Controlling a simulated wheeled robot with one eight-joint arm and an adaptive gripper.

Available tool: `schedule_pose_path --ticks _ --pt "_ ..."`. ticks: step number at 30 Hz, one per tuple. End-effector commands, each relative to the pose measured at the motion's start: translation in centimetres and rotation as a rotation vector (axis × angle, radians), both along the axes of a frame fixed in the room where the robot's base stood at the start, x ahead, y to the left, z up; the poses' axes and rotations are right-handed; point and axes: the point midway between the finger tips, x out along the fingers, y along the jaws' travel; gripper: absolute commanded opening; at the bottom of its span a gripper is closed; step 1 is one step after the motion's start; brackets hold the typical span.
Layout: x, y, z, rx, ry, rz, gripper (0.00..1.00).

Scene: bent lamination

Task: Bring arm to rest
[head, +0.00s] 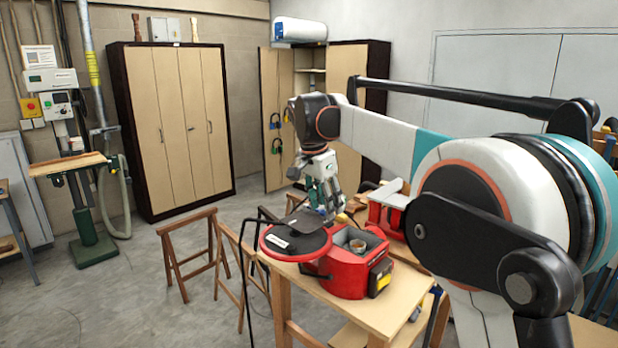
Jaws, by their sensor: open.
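My arm reaches in from the right, over the wooden workbench (403,308). My gripper (331,214) points downward at the arm's end, above the red machine on the bench. It is open, with nothing seen held in it. A dark flat piece (296,222) lies by the fingertips, on or above the machine's round red disc (296,246); I cannot tell whether the fingers touch it. The red machine (345,279) has an open cup-like top and a yellow label on its side.
A second red tool (386,214) stands behind the machine. Wooden trestles (187,252) stand left of the bench. Tall cabinets (175,125) line the back wall, one with its door open (276,120). A green pedestal stand (92,240) is at left. The left floor is mostly clear.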

Motion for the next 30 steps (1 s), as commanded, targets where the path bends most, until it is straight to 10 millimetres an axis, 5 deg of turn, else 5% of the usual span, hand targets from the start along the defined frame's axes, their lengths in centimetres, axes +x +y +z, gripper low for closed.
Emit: schedule_pose_path --ticks 14,23,30 --pt "-12.8 -8.2 -1.5 0.008 -0.087 0.343 0.44" --pt "-22.0 -11.9 -6.0 -0.027 -0.158 0.548 0.44" --pt "-29.3 -14.0 -11.6 -0.082 -0.222 0.703 0.44"
